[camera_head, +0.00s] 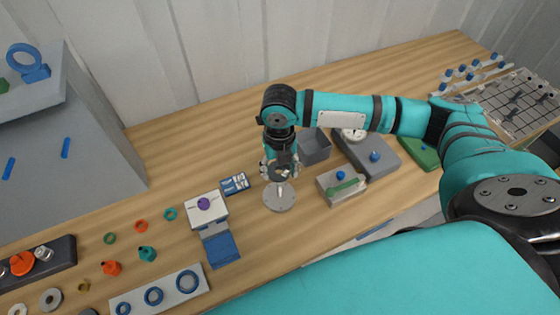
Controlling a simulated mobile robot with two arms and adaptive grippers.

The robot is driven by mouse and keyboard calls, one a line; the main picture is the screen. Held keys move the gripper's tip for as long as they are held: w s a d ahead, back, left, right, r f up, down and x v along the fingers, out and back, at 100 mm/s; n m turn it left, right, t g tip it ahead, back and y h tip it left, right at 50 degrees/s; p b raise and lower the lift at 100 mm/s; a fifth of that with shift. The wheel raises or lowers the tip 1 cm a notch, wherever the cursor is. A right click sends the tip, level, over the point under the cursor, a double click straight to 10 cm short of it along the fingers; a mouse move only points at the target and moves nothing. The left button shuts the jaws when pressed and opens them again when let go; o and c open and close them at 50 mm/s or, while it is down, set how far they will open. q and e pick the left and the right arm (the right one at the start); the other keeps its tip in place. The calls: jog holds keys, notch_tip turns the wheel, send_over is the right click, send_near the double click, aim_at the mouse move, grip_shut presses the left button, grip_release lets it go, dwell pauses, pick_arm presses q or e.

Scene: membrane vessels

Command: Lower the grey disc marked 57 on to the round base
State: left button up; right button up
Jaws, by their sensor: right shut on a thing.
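My right gripper (280,174) points down over the round base (279,201), a flat grey disc-shaped stand with a short upright post in its middle. The gripper is shut on a small grey thing, which I take to be the grey disc (279,171). It is held above the base, around or close over the top of the post; I cannot tell which. The fingers hide part of it, and no number is legible. My left gripper is not in view.
A blue-and-white card (235,184) and a white block with a purple knob (206,210) stand left of the base. Rings lie at lower left.

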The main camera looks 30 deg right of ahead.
aim_at(280, 184)
jog(key=shift+d+f+n, duration=0.15)
jog(key=shift+n, duration=0.85)
notch_tip(280, 184, down, 4)
jog(key=b, duration=0.5)
jog(key=shift+f, duration=0.1)
jog(key=shift+w+f+b, duration=0.1)
jog(key=shift+f+b, duration=0.6)
jog(key=shift+f, duration=1.5)
jog(key=o, duration=1.2)
jog(key=shift+r, duration=0.25)
notch_tip(280, 184, up, 12)
jog(key=shift+f, duration=0.2)
